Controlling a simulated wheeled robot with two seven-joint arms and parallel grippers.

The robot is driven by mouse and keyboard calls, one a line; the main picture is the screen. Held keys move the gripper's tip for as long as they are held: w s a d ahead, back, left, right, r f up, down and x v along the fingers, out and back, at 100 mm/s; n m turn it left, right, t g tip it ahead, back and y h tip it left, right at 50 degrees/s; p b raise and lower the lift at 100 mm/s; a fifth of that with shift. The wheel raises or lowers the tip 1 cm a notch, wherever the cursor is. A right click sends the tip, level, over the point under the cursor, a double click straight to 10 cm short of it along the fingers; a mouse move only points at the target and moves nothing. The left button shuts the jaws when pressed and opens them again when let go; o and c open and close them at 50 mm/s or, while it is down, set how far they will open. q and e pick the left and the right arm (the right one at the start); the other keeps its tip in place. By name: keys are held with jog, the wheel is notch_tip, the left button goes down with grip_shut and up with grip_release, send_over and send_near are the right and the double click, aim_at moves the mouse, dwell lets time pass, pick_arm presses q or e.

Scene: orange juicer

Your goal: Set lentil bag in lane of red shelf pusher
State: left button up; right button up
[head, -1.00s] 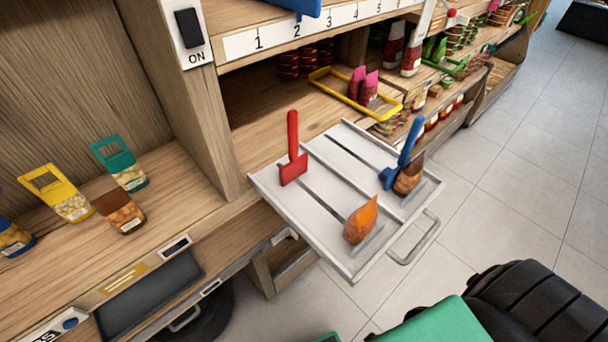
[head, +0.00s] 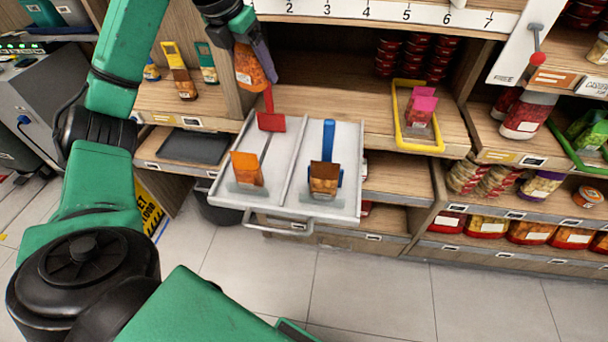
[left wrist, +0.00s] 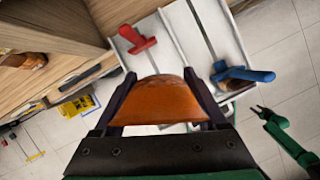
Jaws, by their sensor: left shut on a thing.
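My left gripper (head: 240,38) is shut on an orange-filled bag (head: 249,68), apparently the lentil bag; its label is not readable. In the left wrist view the bag (left wrist: 158,100) sits between the dark fingers. It hangs above and behind the red pusher (head: 270,116), in front of the shelf post. The red pusher stands at the back of the left lane of the pulled-out tray (head: 277,180). Another orange bag (head: 247,168) stands at the front of that lane. My right gripper (left wrist: 265,114) shows small in the left wrist view, its prongs apart and empty.
A blue pusher (head: 328,140) with a brown bag (head: 324,178) in front occupies the right lane. A shelf post stands close behind the held bag. Yellow, brown and teal bags stand on the left shelf. A yellow-framed bin (head: 398,125) holds pink packs.

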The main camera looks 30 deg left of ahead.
pick_arm(q)
jog(key=b, duration=0.3)
send_over(269, 150)
jog(key=s, duration=0.1)
notch_tip(269, 150, down, 10)
notch_tip(269, 150, down, 11)
jog(key=shift+s+a+r+b, duration=0.1)
jog(key=shift+r+b, duration=0.05)
jog(key=shift+b, duration=0.85)
jog(key=o, duration=1.3)
jog(key=shift+r, duration=0.25)
jog(key=v, duration=1.1)
jog(key=shift+s+a+r, duration=0.1)
jog(key=shift+s+r, duration=0.1)
jog(key=shift+r, duration=0.1)
pick_arm(e)
jog(key=f, duration=0.1)
jog(key=a+f, duration=0.1)
jog(key=f, duration=0.2)
jog(key=shift+w+a+f, duration=0.1)
jog(key=shift+a+f, duration=0.2)
jog(key=shift+f, duration=0.05)
